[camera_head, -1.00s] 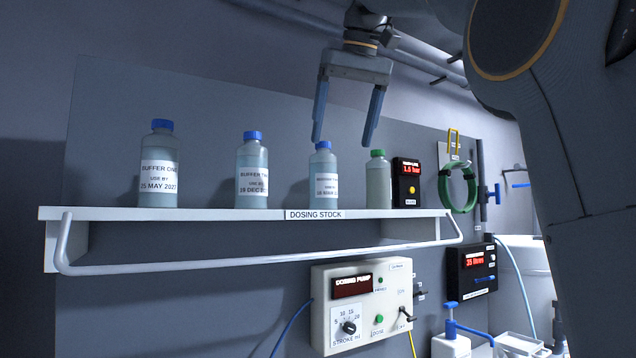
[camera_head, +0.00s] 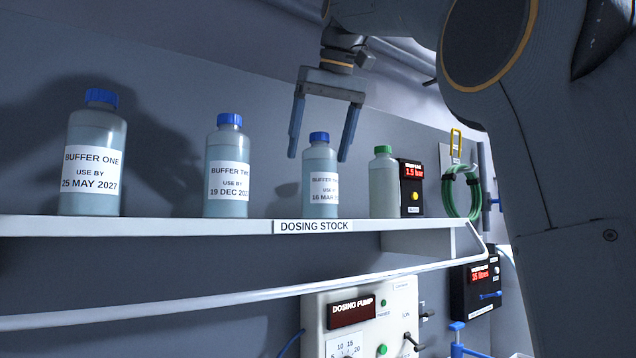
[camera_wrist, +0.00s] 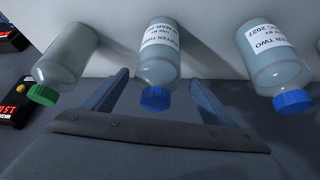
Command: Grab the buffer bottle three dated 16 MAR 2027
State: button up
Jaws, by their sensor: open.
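The bottle whose label shows 16 MAR (camera_head: 320,193) stands upright on the shelf, third from the left, with a blue cap. Its buffer name and year are not fully legible. It also shows in the wrist view (camera_wrist: 160,68), its cap toward my gripper. My gripper (camera_head: 318,157) is open and points down at this bottle. In the wrist view its fingers (camera_wrist: 160,78) lie on either side of the bottle's upper part, with gaps on both sides. Nothing is held.
The 19 DEC bottle (camera_head: 228,165) stands to the left, and the 25 MAY 2027 bottle (camera_head: 95,150) farther left. A green-capped bottle (camera_head: 384,185) stands close on the right, beside a black display box (camera_head: 411,187). The shelf (camera_head: 150,227) has a front rail (camera_head: 200,301).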

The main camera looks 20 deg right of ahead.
aim_at(316, 172)
jog(key=shift+p+x, duration=0.8)
jog(key=shift+x, duration=2.2)
jog(key=shift+d, duration=0.2)
jog(key=c, duration=1.6)
